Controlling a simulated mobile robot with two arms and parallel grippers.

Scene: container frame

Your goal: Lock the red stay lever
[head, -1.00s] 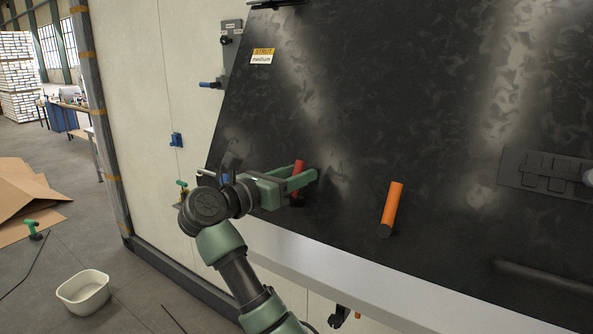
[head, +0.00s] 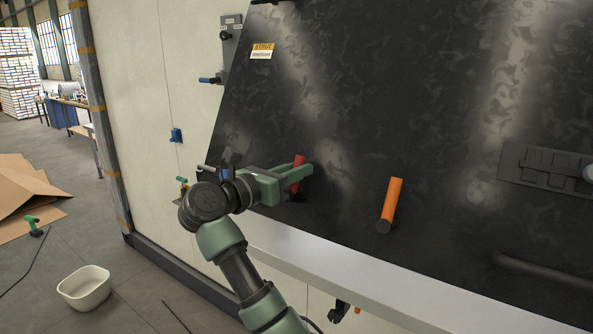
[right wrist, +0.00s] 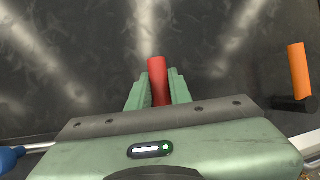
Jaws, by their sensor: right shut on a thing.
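The red stay lever (head: 298,172) stands out from the lower left of the dark panel. Its upper part shows above my right gripper's fingers, and its base is hidden or in shadow. My right gripper (head: 297,181) is shut on the red lever. In the right wrist view, the red lever (right wrist: 158,82) sits between the two green fingers (right wrist: 158,92), tilted slightly. My left gripper is not in view.
An orange lever (head: 392,203) stands on the panel (head: 400,90) to the right. A light ledge (head: 330,275) runs below the panel. Blue-handled fittings (head: 209,80) are on the pale wall at left. A white tub (head: 84,288) stands on the floor.

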